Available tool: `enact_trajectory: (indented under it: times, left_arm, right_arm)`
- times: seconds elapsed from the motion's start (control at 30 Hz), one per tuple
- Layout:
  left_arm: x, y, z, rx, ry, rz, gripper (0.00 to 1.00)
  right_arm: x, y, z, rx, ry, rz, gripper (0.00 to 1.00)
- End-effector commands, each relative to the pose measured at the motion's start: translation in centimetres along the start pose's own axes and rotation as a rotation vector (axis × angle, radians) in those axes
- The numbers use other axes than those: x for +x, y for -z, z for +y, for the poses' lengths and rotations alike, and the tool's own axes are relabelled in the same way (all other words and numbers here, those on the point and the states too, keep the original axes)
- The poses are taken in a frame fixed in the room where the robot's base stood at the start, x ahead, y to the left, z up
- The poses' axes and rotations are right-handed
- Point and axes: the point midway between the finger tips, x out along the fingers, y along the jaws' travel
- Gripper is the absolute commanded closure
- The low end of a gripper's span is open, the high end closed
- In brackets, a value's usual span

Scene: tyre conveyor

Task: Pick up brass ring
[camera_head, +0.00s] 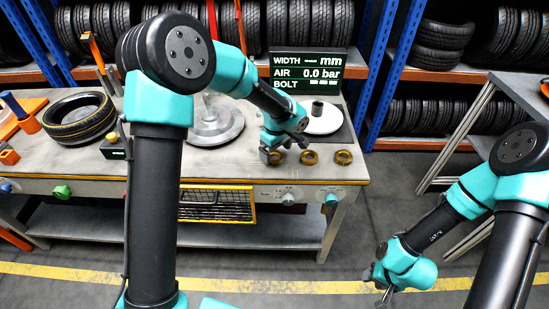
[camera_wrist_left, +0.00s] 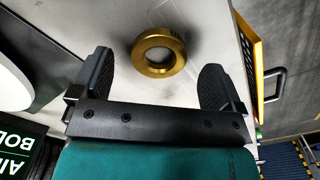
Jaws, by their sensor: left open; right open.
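Several brass rings lie along the front right of the workbench in the head view: a middle one (camera_head: 309,157), a right one (camera_head: 343,157), and one at the left (camera_head: 277,158) partly covered by my left gripper (camera_head: 281,150). In the left wrist view a brass ring (camera_wrist_left: 158,52) lies flat on the grey top, centred between the spread fingers of my left gripper (camera_wrist_left: 157,75) and a little beyond them. Its hole shows and neither finger touches it. My right gripper (camera_head: 381,286) is open and empty, low over the floor, away from the bench.
A white disc (camera_head: 322,119) with a dark cylinder stands behind the rings, before a display (camera_head: 309,73). A tyre (camera_head: 78,118) lies at the left of the workbench (camera_head: 225,158). A wire basket (camera_head: 215,205) hangs below the front edge. Racks of tyres stand behind.

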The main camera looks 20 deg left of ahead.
Motion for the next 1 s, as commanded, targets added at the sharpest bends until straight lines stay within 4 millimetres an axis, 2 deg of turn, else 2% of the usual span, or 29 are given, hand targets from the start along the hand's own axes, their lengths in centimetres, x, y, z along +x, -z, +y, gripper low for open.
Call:
enact_trajectory:
  times: [0.1, 0.2, 0.7, 1.0]
  left_arm:
    - [1.7, 0.0, -0.1, 0.0, 0.003, 0.0, 0.07]
    - [2.4, 0.0, -0.1, 0.0, 0.002, -0.001, 0.07]
    - [2.4, 0.0, 0.0, 0.0, 0.0, 0.0, 0.07]
    - [2.4, 0.0, 0.0, 0.0, 0.0, 0.0, 0.35]
  right_arm:
    - [0.0, 0.0, 0.0, 0.0, 0.0, 0.0, 0.57]
    - [0.0, 0.0, 0.0, 0.0, 0.0, 0.0, 0.57]
    - [0.0, 0.0, 0.0, 0.0, 0.0, 0.0, 0.57]
    - [0.0, 0.0, 0.0, 0.0, 0.0, 0.0, 0.57]
